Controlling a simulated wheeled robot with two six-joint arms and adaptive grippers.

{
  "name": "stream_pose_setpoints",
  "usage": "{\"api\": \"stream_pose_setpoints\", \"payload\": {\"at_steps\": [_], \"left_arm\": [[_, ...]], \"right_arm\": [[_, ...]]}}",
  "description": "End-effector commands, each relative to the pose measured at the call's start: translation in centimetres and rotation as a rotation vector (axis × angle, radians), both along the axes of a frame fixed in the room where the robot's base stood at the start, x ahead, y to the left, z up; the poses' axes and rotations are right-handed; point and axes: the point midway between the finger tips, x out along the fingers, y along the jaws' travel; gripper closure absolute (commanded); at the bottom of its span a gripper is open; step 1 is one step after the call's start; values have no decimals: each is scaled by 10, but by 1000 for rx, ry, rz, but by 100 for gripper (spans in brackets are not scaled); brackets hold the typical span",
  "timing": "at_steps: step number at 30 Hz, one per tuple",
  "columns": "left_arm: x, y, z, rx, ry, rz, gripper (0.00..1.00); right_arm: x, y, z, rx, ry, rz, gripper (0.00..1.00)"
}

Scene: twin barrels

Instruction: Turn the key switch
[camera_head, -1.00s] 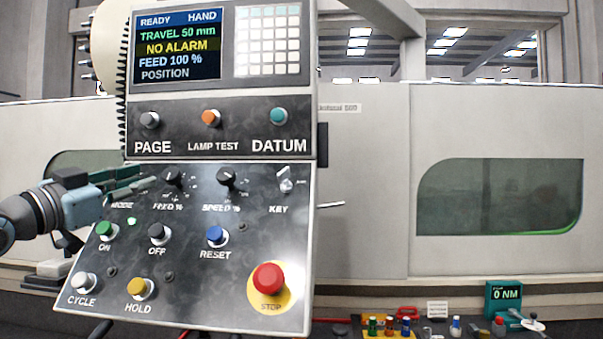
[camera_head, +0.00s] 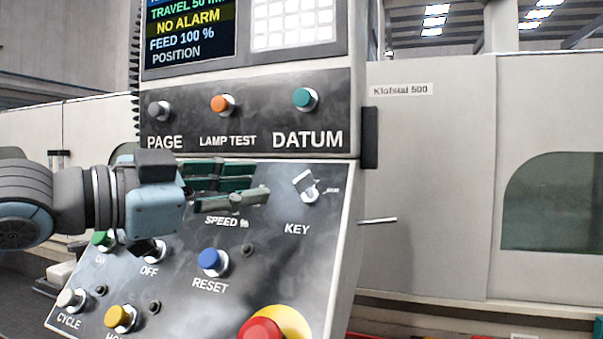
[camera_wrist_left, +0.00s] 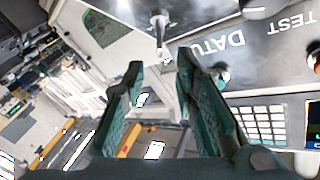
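The key switch (camera_head: 305,187) is a small silver switch above the KEY label, at the right of the sloped lower control panel (camera_head: 305,255). In the left wrist view the key switch (camera_wrist_left: 158,20) shows beyond the fingertips, between the two fingers' lines. My left gripper (camera_head: 258,184) comes in from the left, over the SPEED knob area, with its fingers pointing right at the key switch. Its green fingers (camera_wrist_left: 160,62) are open and empty, with a gap left to the switch. It covers the MODE, FEED and SPEED knobs. My right gripper is not in view.
A red stop button (camera_head: 262,329) on a yellow disc sits low on the panel. A blue RESET button (camera_head: 211,260) lies below my gripper. The DATUM button (camera_head: 304,98) is above the key. A grey rod (camera_head: 378,221) sticks out at the panel's right edge.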

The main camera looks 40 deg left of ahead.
Motion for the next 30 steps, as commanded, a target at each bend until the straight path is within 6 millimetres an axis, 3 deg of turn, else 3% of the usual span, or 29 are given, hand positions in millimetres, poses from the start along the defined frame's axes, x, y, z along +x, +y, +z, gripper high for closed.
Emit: {"api": "stream_pose_setpoints", "payload": {"at_steps": [6, 12, 24, 29, 30], "left_arm": [[59, -10, 7, 4, 7, 3, 73], [86, -14, 7, -1, 2, 4, 73], [93, -17, 1, -1, -1, -1, 73], [93, -17, 2, -1, -1, -1, 99], [93, -17, 1, -1, -1, -1, 100]], "right_arm": [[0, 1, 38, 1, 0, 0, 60], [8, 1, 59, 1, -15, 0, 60], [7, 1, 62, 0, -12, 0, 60], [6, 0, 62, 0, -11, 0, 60], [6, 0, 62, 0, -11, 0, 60]]}}
